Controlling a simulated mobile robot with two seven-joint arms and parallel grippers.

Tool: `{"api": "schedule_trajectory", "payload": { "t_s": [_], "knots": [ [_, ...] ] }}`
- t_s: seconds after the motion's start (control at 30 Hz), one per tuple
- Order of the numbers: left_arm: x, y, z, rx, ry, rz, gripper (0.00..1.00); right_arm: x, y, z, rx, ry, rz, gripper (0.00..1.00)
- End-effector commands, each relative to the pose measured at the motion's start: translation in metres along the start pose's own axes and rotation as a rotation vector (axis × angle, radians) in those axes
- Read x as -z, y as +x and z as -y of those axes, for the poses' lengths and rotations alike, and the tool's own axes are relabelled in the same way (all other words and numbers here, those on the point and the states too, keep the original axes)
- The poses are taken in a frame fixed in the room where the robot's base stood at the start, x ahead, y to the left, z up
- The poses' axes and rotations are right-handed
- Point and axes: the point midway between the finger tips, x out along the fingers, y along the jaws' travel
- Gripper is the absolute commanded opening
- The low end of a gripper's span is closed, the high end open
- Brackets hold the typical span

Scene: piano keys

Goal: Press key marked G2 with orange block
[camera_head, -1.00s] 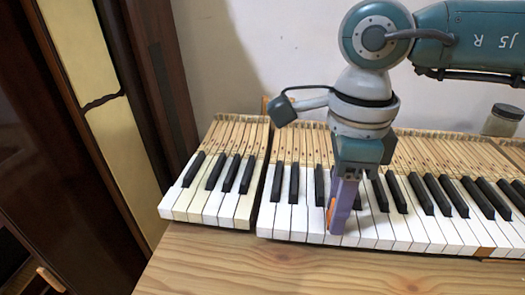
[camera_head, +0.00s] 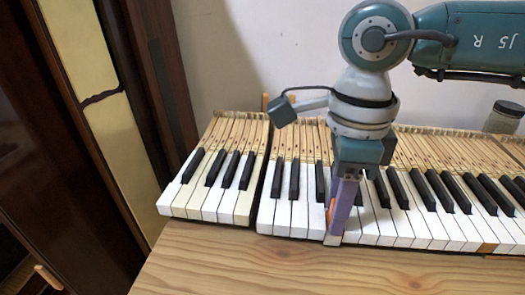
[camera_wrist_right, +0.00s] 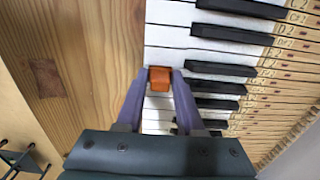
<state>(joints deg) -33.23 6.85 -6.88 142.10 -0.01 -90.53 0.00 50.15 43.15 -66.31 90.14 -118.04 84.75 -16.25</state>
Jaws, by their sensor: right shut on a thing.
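The keyboard has white keys (camera_head: 455,232) and black keys, with pale wooden strips behind them. My right gripper (camera_head: 338,238) is over the front ends of the white keys, pointing down. Its purple fingers are shut on a small orange block (camera_wrist_right: 160,79), which shows between the fingertips in the right wrist view. A sliver of orange (camera_head: 331,213) shows beside the fingers in the head view. Small labels such as D2 are on the strips in the wrist view; I cannot make out the G2 label. I cannot tell whether the block touches a key. My left gripper is not in view.
The bare wooden table (camera_head: 300,270) lies in front of the keys. A separate short group of keys (camera_head: 212,205) stands to the left, past a narrow gap. A jar (camera_head: 504,118) stands behind the keyboard at right. A dark cabinet (camera_head: 70,200) is at far left.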

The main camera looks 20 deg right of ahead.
Motion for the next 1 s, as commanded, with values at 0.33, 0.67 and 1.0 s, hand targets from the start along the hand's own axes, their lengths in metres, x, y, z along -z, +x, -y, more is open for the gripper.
{"api": "schedule_trajectory", "payload": {
  "t_s": [0.33, 0.67, 1.0],
  "knots": [
    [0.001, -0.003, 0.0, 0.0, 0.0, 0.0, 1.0, 0.0, -0.004, 0.0, 0.0, 0.0, 0.0, 0.0],
    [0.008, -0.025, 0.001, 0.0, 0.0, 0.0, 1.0, 0.0, -0.033, 0.0, 0.001, 0.0, 0.001, 0.0],
    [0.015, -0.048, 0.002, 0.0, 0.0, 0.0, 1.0, 0.0, -0.062, 0.0, 0.0, 0.0, 0.001, 0.0]
  ]
}}
